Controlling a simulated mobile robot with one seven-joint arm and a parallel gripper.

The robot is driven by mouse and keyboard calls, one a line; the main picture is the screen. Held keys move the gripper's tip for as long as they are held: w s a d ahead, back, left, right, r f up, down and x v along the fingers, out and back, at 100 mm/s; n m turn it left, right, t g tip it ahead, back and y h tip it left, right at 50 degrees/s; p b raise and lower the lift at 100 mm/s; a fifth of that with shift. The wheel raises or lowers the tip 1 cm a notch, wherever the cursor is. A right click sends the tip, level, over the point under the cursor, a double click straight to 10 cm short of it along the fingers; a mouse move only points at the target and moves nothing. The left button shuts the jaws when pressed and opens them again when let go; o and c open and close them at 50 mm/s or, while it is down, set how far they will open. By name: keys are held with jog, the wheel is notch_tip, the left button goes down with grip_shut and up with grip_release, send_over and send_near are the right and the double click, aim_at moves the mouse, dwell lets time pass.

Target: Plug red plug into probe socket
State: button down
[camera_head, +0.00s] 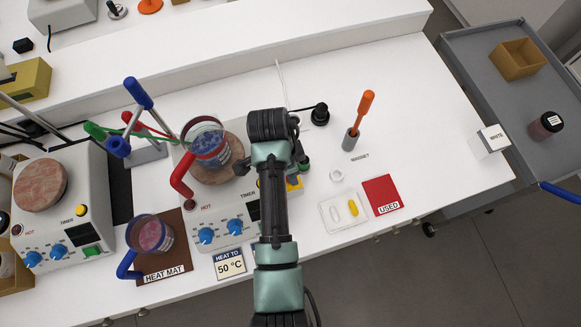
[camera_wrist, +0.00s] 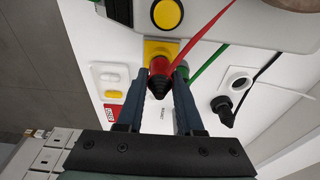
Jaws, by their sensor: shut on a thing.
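My gripper (camera_wrist: 157,88) is shut on the red plug (camera_wrist: 159,68), which shows between its two fingers in the wrist view. The plug has a dark, ribbed end, and a red cable (camera_wrist: 202,34) runs from it up and right. The plug is right at a yellow socket plate (camera_wrist: 156,47) on the side of the hotplate. I cannot tell whether the plug is seated in it. In the head view my arm hides the plug and most of the gripper; the yellow plate (camera_head: 295,184) shows beside the arm.
A green plug (camera_wrist: 182,69) with a green cable (camera_wrist: 207,62) sits right beside the red plug. A black plug (camera_wrist: 222,107) lies farther right. In the head view, a beaker with blue contents (camera_head: 209,146) stands on the hotplate. A stand holding an orange-handled tool (camera_head: 361,112) is to the right.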

jog(key=shift+f, duration=0.25)
jog(key=shift+c, duration=2.3)
grip_release()
notch_tip(320, 180, up, 13)
jog(key=a+p, duration=0.2)
jog(key=shift+s, duration=0.3)
jog(key=shift+f, duration=0.1)
